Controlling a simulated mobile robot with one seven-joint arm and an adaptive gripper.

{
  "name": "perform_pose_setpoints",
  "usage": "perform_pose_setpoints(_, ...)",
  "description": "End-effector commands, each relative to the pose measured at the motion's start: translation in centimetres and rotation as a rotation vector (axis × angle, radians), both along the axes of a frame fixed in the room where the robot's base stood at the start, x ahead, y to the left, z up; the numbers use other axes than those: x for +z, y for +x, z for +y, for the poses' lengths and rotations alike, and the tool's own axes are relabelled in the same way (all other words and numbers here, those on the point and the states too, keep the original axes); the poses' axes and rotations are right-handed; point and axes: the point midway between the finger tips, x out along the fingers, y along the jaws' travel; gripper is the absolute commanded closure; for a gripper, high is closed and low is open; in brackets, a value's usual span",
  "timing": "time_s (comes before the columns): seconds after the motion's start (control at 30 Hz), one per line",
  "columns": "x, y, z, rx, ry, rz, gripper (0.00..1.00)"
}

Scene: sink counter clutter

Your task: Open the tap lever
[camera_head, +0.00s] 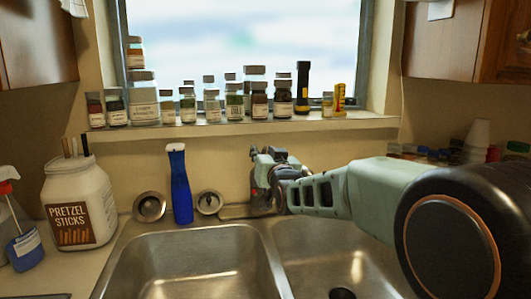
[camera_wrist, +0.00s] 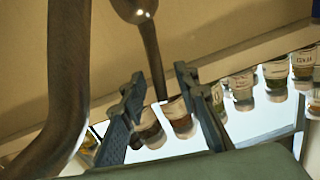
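The tap is mostly hidden behind my gripper in the head view; only part of its base (camera_head: 237,211) shows behind the sink. In the wrist view, which is tilted upside down, a thick curved metal spout (camera_wrist: 62,90) runs down the left side. A thin metal tap lever (camera_wrist: 152,55) comes down from a rounded hub at the top. My gripper (camera_wrist: 158,76) is open, with one finger on each side of the lever's end. I cannot tell whether either finger touches it. In the head view my gripper (camera_head: 266,167) is at the back of the sink.
The double steel sink (camera_head: 200,262) lies in front. A blue bottle (camera_head: 180,187) and a pretzel jar (camera_head: 77,205) stand left of the tap. Jars (camera_head: 143,100) and a flashlight (camera_head: 302,88) line the windowsill above. More small containers stand at the right.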

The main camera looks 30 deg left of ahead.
Motion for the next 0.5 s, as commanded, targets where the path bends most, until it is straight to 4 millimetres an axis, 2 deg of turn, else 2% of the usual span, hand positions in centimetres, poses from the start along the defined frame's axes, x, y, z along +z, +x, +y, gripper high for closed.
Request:
perform_pose_setpoints(0.17, 0.01, -0.01, -0.01, 0.000, 0.000, 0.000, 0.73)
perform_pose_setpoints(0.4, 0.02, -0.02, -0.02, 0.000, 0.000, 0.000, 0.99)
perform_pose_setpoints(0.5, 0.02, -0.02, -0.04, 0.000, 0.000, 0.000, 1.00)
